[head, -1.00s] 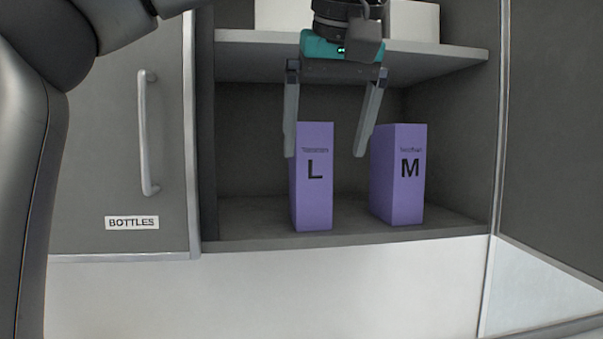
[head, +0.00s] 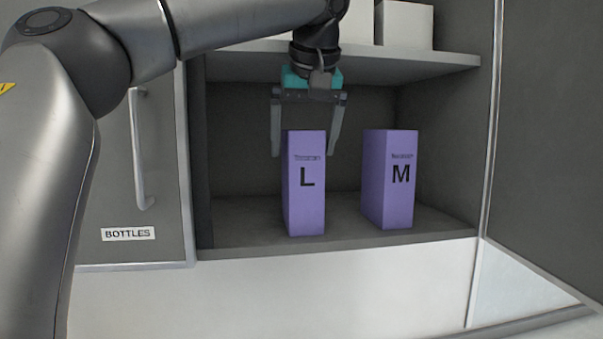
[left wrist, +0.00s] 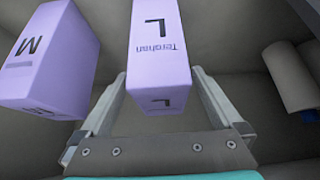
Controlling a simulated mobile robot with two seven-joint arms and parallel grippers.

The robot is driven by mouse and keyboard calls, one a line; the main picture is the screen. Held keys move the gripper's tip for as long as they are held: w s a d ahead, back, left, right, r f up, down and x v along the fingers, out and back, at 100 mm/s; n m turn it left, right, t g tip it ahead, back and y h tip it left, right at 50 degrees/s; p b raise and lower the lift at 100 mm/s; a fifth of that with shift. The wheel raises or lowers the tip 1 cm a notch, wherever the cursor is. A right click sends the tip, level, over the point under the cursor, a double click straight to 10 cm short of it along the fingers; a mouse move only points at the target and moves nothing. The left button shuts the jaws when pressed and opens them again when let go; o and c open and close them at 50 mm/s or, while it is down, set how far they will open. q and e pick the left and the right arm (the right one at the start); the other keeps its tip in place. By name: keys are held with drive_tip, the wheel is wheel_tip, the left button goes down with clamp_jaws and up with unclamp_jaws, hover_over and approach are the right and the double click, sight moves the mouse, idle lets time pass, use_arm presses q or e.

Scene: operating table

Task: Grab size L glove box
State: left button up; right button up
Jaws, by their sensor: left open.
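The purple size L glove box (head: 306,195) stands upright on the lower shelf in the head view. My left gripper (head: 304,150) is open and points down, with one finger on each side of the top of the L box. In the left wrist view, the L box (left wrist: 160,55) lies between the two spread fingers (left wrist: 163,95). I cannot tell whether either finger touches it. The purple M box (head: 390,180) stands upright to the right of the L box; in the left wrist view it shows on the left (left wrist: 50,65). My right gripper is not in view.
The upper shelf (head: 400,66) is close above my gripper and holds white boxes (head: 404,25). A gap separates the L and M boxes. A cabinet door labelled BOTTLES (head: 128,234) is on the left. White rolls or cylinders (left wrist: 290,75) show at the right in the left wrist view.

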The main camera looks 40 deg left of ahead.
use_arm(q)
drive_tip(key=x, duration=0.3)
drive_tip(key=shift+w+a, duration=0.2)
drive_tip(key=shift+a, duration=0.1)
drive_tip(key=shift+d, duration=0.1)
drive_tip(key=shift+c, duration=0.6)
clamp_jaws()
